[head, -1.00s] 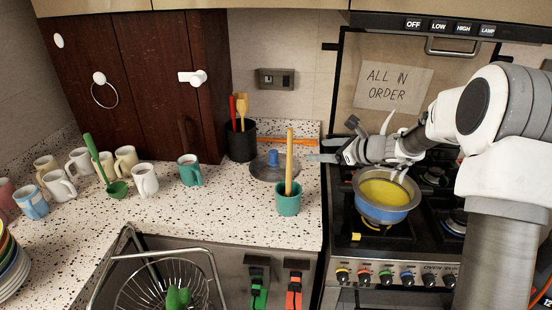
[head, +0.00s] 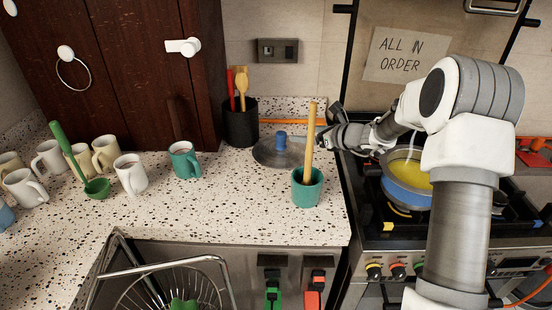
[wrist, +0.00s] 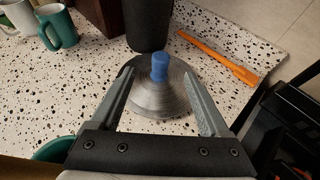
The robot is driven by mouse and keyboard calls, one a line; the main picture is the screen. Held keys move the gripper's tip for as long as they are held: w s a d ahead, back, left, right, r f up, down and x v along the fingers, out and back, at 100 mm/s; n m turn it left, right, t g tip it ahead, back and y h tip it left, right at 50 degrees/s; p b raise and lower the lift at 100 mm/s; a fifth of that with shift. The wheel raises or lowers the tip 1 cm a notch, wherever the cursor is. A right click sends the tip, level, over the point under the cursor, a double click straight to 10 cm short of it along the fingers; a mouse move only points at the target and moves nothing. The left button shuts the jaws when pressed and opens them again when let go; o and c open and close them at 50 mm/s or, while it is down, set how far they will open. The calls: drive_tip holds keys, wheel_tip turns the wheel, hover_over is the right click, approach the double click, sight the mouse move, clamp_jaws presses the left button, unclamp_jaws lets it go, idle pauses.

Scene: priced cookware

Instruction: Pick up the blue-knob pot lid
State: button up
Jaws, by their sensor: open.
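The pot lid (head: 268,153) is a grey metal disc with an upright blue knob (head: 281,139), lying flat on the speckled counter behind the teal cup. In the wrist view the lid (wrist: 163,95) and its blue knob (wrist: 160,68) are in front of my gripper (wrist: 163,85). The two fingers are spread wide and empty, with the knob beyond and between their tips. In the head view my gripper (head: 322,130) is just right of the lid; its fingers are partly hidden by the wooden handle in the cup.
A teal cup (head: 307,190) with a tall wooden handle stands in front of the lid. A black utensil holder (head: 240,125) stands behind it. An orange utensil (wrist: 218,60) lies to the right. The stove holds a blue pot (head: 405,190). Several mugs stand left.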

sight(285, 138)
drive_tip(key=x, duration=0.3)
drive_tip(key=f+x, duration=0.1)
drive_tip(key=x, duration=0.2)
drive_tip(key=shift+f, duration=0.35)
drive_tip(key=shift+f+x, duration=0.2)
drive_tip(key=shift+x, duration=1.3)
drive_tip(key=shift+f+x, duration=0.2)
drive_tip(key=shift+x, duration=1.3)
drive_tip(key=shift+d, duration=0.2)
clamp_jaws()
